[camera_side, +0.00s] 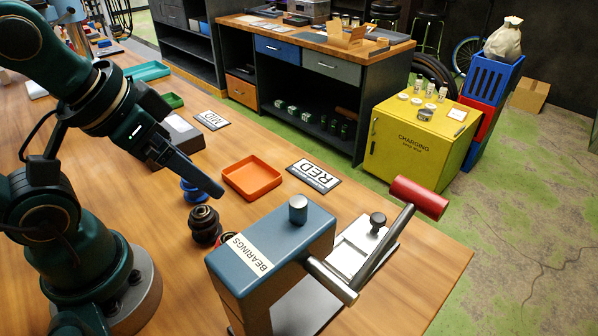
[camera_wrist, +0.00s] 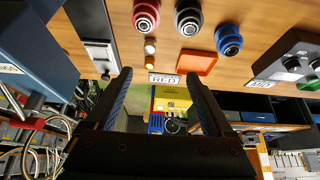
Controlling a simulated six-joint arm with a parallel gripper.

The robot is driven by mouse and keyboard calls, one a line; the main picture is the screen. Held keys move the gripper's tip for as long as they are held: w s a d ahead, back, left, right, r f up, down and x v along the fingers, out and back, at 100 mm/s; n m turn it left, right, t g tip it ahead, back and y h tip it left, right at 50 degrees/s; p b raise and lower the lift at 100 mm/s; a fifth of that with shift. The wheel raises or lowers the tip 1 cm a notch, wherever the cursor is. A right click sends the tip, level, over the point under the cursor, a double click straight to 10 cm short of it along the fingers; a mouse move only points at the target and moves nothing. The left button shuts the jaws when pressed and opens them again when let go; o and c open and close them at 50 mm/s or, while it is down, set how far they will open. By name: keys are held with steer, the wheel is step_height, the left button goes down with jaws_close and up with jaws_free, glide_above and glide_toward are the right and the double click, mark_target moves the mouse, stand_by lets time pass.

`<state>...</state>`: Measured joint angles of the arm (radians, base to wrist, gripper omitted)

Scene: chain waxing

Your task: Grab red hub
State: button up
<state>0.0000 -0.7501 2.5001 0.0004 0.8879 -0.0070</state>
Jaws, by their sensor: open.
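The red hub (camera_wrist: 146,14) stands on the wooden table at the top of the wrist view, left of the black hub (camera_wrist: 188,18) and the blue hub (camera_wrist: 229,40). The black hub (camera_side: 205,224) and blue hub (camera_side: 194,192) show there behind the bearings box. My gripper (camera_wrist: 158,74) is open and empty, its two fingers apart. In the side view my gripper (camera_side: 214,188) is above the table, beside the blue hub in the picture, touching no hub that I can see.
A blue-grey bearings box (camera_side: 272,250) with a red-handled lever (camera_side: 418,197) stands at the table's near right. An orange tray (camera_side: 252,190) and RED sign (camera_side: 314,176) lie beyond the hubs. A grey box (camera_side: 176,140) sits further left. The yellow charging cabinet (camera_side: 412,144) is off the table.

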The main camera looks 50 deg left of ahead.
steer(key=w+a+r+m+t+y, duration=0.2)
steer(key=w+a+r+m+t, duration=0.25)
steer(key=w+r+t, duration=0.55)
steer(key=m+g+h, duration=1.2)
steer(key=g+h, duration=0.2)
glide_toward(223, 235)
steer(key=x, duration=0.4)
steer(key=shift+d+r, duration=0.2)
steer(key=shift+a+f+n, duration=0.1)
steer(key=shift+f+n, duration=0.1)
steer(key=shift+n, duration=0.05)
steer(key=shift+s+f+t, duration=0.1)
steer(key=shift+t, duration=0.2)
steer(key=shift+x, duration=2.45)
steer(key=shift+c, duration=0.4)
